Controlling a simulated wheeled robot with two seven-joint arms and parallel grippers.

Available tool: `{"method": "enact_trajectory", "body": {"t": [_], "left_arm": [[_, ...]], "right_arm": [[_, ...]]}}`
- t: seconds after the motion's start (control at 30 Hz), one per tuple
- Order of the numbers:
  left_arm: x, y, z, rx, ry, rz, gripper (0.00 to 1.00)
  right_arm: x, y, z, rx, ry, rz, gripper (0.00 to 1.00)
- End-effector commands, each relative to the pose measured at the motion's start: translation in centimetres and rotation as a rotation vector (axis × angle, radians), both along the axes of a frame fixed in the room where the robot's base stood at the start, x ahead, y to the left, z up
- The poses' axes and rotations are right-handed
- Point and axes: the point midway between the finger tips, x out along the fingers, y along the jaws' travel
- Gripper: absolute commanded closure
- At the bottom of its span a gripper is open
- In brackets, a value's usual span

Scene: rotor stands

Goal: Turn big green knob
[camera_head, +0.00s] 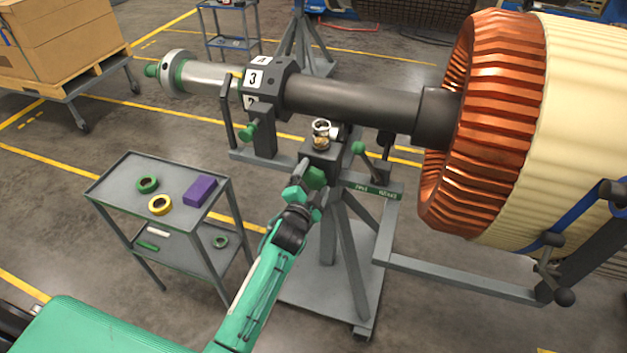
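The big green knob (316,178) sits on the front of the central post of the rotor stand, below a small glass-and-metal cup (321,133). My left gripper (303,184) is right at the knob, at the end of the teal arm coming up from the bottom. Its fingers overlap the knob in the picture. I cannot tell whether they touch it, or whether they are open or shut. Smaller green knobs show on the left clamp (250,131) and to the right of the post (358,148). My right gripper is not in view.
A dark shaft (350,103) with a large copper rotor (482,120) lies across the stand (345,255). A grey cart (113,190) at the left carries green and yellow rings and a purple block (200,191). A pallet with boxes (60,45) stands behind.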

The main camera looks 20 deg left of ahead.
Motion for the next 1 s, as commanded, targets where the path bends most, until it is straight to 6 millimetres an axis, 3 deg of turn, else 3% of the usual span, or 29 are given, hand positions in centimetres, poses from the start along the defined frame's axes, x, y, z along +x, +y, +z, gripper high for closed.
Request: {"method": "enact_trajectory", "body": {"t": [0.33, 0.8, 1.0], "left_arm": [[-1.3, 0.1, -0.1, 0.001, -0.001, 0.001, 0.14], [-10.0, 0.3, -0.2, 0.0, 0.001, -0.001, 0.14], [-12.6, 0.4, -0.1, 0.0, 0.0, 0.0, 0.14]], "right_arm": [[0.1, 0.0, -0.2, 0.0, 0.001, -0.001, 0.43], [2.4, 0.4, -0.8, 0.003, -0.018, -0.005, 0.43], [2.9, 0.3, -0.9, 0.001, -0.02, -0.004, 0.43]]}}
